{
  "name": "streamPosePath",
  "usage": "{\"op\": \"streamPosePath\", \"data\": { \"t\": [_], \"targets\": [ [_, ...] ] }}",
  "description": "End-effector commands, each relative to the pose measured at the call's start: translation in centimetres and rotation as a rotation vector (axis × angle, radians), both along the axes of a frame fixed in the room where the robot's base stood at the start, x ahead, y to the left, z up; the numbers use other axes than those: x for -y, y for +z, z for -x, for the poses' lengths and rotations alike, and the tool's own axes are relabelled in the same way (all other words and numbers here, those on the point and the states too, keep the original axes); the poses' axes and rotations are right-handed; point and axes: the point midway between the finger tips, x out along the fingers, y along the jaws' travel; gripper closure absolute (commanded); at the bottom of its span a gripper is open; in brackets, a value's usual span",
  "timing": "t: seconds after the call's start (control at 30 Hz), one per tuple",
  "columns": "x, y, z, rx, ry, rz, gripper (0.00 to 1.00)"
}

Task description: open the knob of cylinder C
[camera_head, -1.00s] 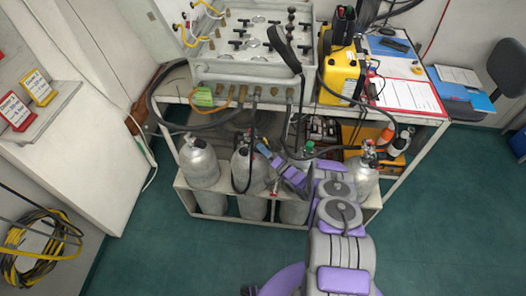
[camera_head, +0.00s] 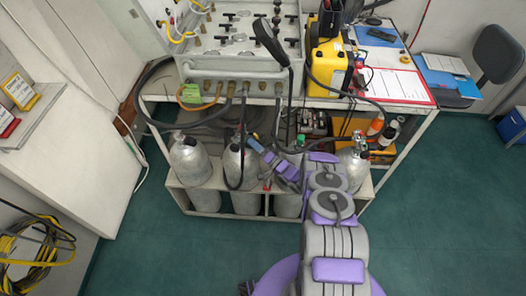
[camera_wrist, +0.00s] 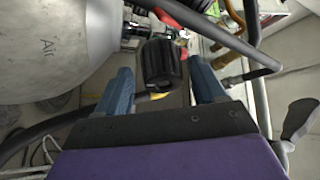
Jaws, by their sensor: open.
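Several grey cylinders stand in a row in the rack; their letters are not readable, so I cannot tell which is C. My gripper (camera_head: 254,143) reaches in from the right, beside the top of the second cylinder from the left (camera_head: 233,170). In the wrist view a ribbed black knob (camera_wrist: 160,66) lies between the two blue fingers of my gripper (camera_wrist: 163,88), with gaps on both sides. The fingers are open. My arm partly hides the third cylinder.
Dark hoses (camera_head: 287,120) hang from the air panel (camera_head: 235,50) in front of the cylinders. The rightmost cylinder (camera_head: 352,168) stands right of my arm. Green floor (camera_head: 440,200) is clear at right.

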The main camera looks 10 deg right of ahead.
Motion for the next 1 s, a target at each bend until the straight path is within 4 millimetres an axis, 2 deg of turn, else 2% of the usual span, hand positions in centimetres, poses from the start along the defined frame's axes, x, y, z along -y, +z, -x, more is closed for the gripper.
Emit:
{"op": "streamPosePath", "data": {
  "t": [0.17, 0.7, 1.0],
  "targets": [
    [1.3, -0.6, 1.8, -0.005, -0.002, -0.001, 0.31],
    [7.9, -3.5, 11.0, -0.003, -0.005, -0.003, 0.31],
    [9.6, -4.1, 13.4, -0.003, -0.003, -0.001, 0.31]
  ]
}}
